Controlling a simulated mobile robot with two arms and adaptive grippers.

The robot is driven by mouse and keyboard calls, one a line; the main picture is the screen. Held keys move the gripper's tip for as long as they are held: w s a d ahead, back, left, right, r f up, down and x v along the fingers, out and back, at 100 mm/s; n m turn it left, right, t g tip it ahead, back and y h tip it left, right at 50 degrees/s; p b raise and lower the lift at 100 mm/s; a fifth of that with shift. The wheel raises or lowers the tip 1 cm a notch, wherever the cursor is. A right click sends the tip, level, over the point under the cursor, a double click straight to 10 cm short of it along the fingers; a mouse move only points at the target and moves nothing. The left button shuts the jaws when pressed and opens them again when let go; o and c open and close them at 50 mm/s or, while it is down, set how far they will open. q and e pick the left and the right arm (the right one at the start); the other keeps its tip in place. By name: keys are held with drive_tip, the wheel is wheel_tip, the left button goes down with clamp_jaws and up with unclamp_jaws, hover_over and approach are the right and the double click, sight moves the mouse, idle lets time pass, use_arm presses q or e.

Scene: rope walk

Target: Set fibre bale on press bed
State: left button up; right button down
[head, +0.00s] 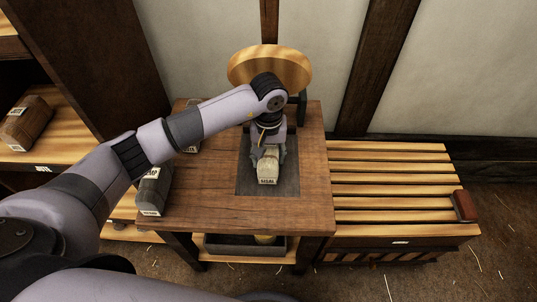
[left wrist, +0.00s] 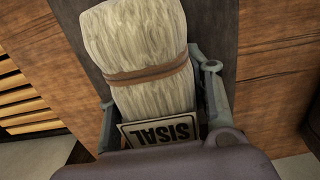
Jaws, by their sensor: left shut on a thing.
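A pale fibre bale (head: 268,166) with a brown band and a SISAL label is at the dark press bed (head: 285,186) on the wooden table. My left gripper (head: 268,152) comes down from above and is shut on this bale. In the left wrist view the bale (left wrist: 140,55) lies between the fingers of my left gripper (left wrist: 163,105), over the dark bed (left wrist: 210,25). I cannot tell whether the bale's underside touches the bed. My right gripper is not in view.
A darker labelled bale (head: 153,190) stands at the table's left edge, partly behind my arm. A brown bale (head: 25,122) sits on the left shelf. A round wooden disc (head: 270,68) stands behind the bed. A slatted bench (head: 395,190) adjoins the table at right. The table's front right is clear.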

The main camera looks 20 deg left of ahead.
sight(269, 151)
use_arm(q)
drive_tip(key=o, duration=0.9)
drive_tip(key=shift+o, duration=0.8)
drive_tip(key=o, duration=0.3)
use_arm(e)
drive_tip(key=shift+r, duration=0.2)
use_arm(q)
drive_tip(key=shift+r, duration=0.1)
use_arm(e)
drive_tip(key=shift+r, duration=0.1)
use_arm(q)
wheel_tip(269, 151, up, 12)
drive_tip(key=shift+f+p, duration=0.1)
drive_tip(key=shift+p, duration=0.25)
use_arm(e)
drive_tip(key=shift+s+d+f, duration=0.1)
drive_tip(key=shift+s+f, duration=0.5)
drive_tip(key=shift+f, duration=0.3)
